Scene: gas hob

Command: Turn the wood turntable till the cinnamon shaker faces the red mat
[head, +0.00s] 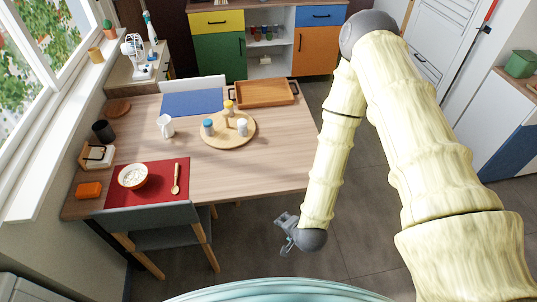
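The round wood turntable (225,142) lies on the dining table, right of its middle. A yellow-topped shaker (229,107) stands at its far side, a blue-topped one (208,128) at its left and a pale one (242,128) at its right. A wooden knob rises near the middle. I cannot tell which is the cinnamon shaker; labels are too small. The red mat (148,194) lies at the table's near left, with a bowl (133,176) and wooden spoon (176,179). My gripper (285,236) hangs beyond the table's near right edge, apart from everything; its fingers look spread and empty.
A white mug (166,126) stands left of the turntable. A blue mat (192,102) and wooden tray (265,93) lie behind it. A grey chair (150,218) stands at the near edge. The table right of the turntable is clear.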

